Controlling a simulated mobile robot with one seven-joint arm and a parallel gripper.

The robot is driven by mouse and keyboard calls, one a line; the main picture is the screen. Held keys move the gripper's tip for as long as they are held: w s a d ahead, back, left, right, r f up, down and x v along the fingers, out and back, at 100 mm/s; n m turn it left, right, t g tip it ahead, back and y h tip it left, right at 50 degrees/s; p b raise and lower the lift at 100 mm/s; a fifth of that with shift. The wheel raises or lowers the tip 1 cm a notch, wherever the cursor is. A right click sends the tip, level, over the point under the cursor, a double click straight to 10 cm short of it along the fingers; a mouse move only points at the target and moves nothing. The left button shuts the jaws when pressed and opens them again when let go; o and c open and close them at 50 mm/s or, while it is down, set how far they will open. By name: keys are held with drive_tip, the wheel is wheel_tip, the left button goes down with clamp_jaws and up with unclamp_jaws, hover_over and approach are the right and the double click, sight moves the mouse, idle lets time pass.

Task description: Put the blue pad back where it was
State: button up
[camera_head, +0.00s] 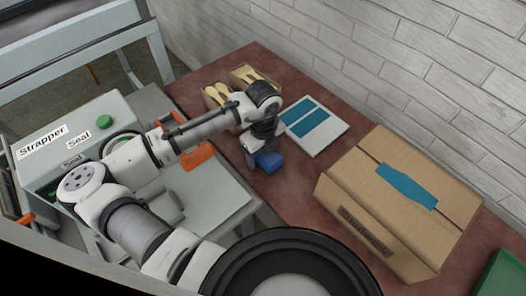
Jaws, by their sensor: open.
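A small blue block-like pad (269,162) sits on the reddish-brown table (303,183), right by the tip of my gripper (256,153). My gripper points down at the pad's left end and is open. Whether the fingers stand around the pad or only beside it, I cannot tell, because the arm's end hides part of both. A white flat board (327,138) with blue-teal rectangles (307,122) lies just behind and to the right of the gripper.
Small boxes (212,97) with wooden spoons stand behind my arm. A large cardboard box (365,212) with blue tape fills the table's right side, and a green bin (503,274) is at the corner. The strapper machine (62,150) is at left. A brick wall bounds the back.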

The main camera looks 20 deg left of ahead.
drive_tip(key=shift+r, duration=0.1)
wheel_tip(320, 180, up, 12)
drive_tip(key=shift+b, duration=0.35)
idle(0.5)
